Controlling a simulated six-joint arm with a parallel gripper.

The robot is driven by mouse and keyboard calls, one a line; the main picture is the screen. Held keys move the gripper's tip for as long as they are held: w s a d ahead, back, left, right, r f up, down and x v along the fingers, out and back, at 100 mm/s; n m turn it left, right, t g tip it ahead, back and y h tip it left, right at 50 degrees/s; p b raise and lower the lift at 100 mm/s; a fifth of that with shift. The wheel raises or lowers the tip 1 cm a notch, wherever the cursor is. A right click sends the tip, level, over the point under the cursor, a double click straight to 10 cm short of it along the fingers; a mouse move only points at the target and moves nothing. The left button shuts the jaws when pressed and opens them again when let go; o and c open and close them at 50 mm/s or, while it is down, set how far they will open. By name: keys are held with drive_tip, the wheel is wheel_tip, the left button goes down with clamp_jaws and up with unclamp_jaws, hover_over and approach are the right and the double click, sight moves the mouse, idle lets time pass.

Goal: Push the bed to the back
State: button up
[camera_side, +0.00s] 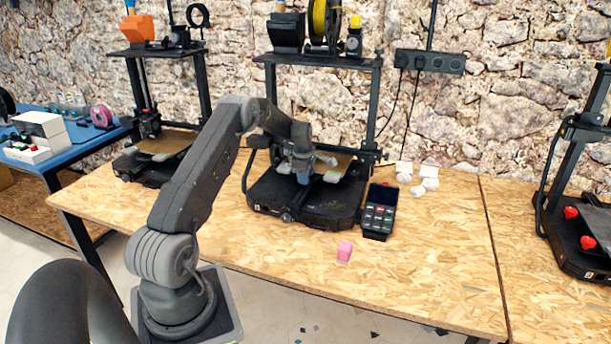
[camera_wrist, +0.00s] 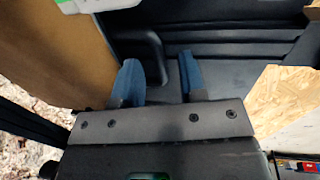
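The bed (camera_side: 343,163) of the middle printer is a brown plate above the black printer base (camera_side: 310,208). In the wrist view the bed (camera_wrist: 45,45) fills the left side. My gripper (camera_side: 303,178) points down at the front of the bed, over the base; in the side view my arm hides part of the bed. In the wrist view my gripper's blue fingers (camera_wrist: 160,75) are apart with nothing between them, beside the bed's edge. I cannot tell whether they touch the bed.
A pale green and white piece (camera_side: 331,177) sits at the bed's front edge. A control screen box (camera_side: 380,212) stands right of the printer, and a pink block (camera_side: 344,250) lies in front. White crumpled pieces (camera_side: 425,186) lie behind. Other printers stand left and right. The front table is mostly clear.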

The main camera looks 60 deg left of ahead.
drive_tip(key=shift+r, duration=0.15)
wheel_tip(320, 180, up, 13)
drive_tip(key=s+d, duration=0.1)
drive_tip(key=shift+s+d+r, duration=0.2)
drive_tip(key=shift+s+d, duration=0.1)
drive_tip(key=shift+d, duration=0.05)
drive_tip(key=shift+c, duration=0.2)
